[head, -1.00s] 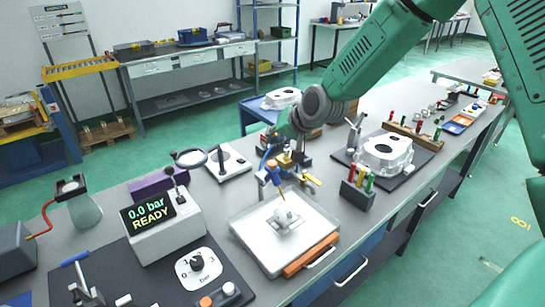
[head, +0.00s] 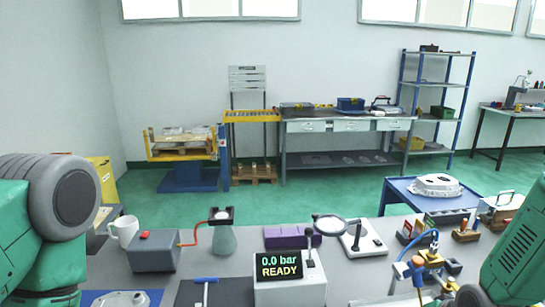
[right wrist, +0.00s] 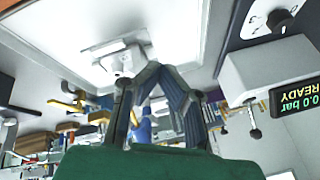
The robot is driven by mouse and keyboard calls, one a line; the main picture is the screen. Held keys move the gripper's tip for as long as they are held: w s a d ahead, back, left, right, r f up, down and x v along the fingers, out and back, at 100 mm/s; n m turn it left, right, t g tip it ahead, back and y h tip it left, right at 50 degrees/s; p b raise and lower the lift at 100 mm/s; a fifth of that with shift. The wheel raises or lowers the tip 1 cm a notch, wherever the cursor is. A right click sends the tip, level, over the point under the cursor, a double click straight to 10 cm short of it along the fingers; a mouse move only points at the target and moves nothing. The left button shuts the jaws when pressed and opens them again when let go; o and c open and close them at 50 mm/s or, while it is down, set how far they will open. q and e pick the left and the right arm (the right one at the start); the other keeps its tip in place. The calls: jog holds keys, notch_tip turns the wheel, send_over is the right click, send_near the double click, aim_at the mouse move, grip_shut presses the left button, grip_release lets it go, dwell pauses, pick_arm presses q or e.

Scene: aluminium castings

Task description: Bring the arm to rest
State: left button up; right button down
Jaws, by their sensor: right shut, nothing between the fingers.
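My right gripper (right wrist: 155,72) shows in the right wrist view with its two dark fingers closed together and nothing between them. Beyond the fingertips a pale casting (right wrist: 122,62) sits on a white tray (right wrist: 60,22); I cannot tell the exact gap. In the head view my right arm enters at the lower right, and its gripper is not clearly seen. A link of my left arm fills the left edge of the head view. The left gripper is out of frame.
The pressure unit (head: 290,290) reads "0.0 bar READY". Near it are a magnifier stand (head: 330,226), a purple block (head: 291,237), a flask (head: 224,238), a grey box (head: 153,251) and a mug (head: 124,231). A blue cart (head: 399,197) carries a casting (head: 437,185). Open green floor lies behind.

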jog(key=s+a+f+n+g, duration=0.15)
jog(key=s+f, duration=0.25)
jog(key=s, duration=0.6)
jog(key=s+f+n+g+h, duration=0.1)
jog(key=s+f+g, duration=0.15)
jog(key=s, duration=0.65)
jog(key=s+a+f+n+g, duration=0.15)
jog(key=s+f, duration=0.25)
jog(key=s, duration=0.6)
jog(key=w+a+f+n+b, duration=0.1)
jog(key=w+f+b, duration=0.2)
jog(key=f+b, duration=1.3)
jog(key=shift+f+t+b, duration=0.35)
jog(key=shift+b, duration=0.2)
jog(key=shift+w, duration=0.1)
